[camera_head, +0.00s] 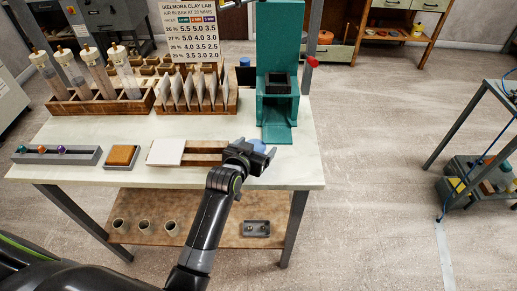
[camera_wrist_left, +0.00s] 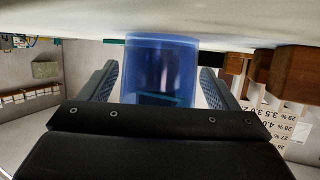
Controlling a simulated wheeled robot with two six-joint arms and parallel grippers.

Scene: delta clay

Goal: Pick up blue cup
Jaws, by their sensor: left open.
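The blue cup (camera_head: 258,145) stands on the pale tabletop near its front right, partly hidden in the head view by my left gripper (camera_head: 256,156). In the left wrist view the translucent blue cup (camera_wrist_left: 160,68) is between the two spread fingers of the left gripper (camera_wrist_left: 158,85). The fingers are open, with a visible gap on each side of the cup. My right gripper does not show clearly in either view.
A teal press (camera_head: 279,110) stands just behind the cup. A wooden rack of plates (camera_head: 197,97) and a rack of tubes (camera_head: 100,104) stand behind left. A white tile (camera_head: 167,152) lies left of the gripper. The tabletop's right end (camera_head: 302,165) is clear.

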